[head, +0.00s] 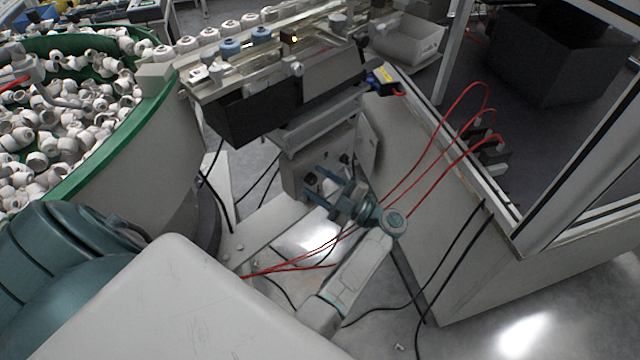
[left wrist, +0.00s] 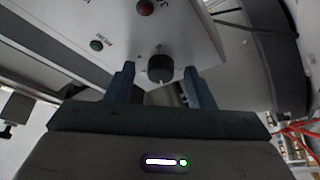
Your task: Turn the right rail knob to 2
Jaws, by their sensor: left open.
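My left gripper (head: 318,184) is open in front of the grey control box (head: 292,180) under the rail. In the left wrist view a black round knob (left wrist: 160,68) on the pale panel (left wrist: 190,35) lies between the two open fingers of the gripper (left wrist: 160,82). The fingers do not visibly grip it. The pointer and number marks around the knob are too small to read. In the head view the gripper partly covers the panel, and I cannot make out this knob clearly there. My right gripper is in neither view.
A green button (left wrist: 97,44) and a red button (left wrist: 145,7) sit on the panel near the knob. Red cables (head: 400,185) hang close to my wrist. A green-rimmed bowl (head: 120,130) of white caps stands left; a pale cabinet (head: 470,255) stands right.

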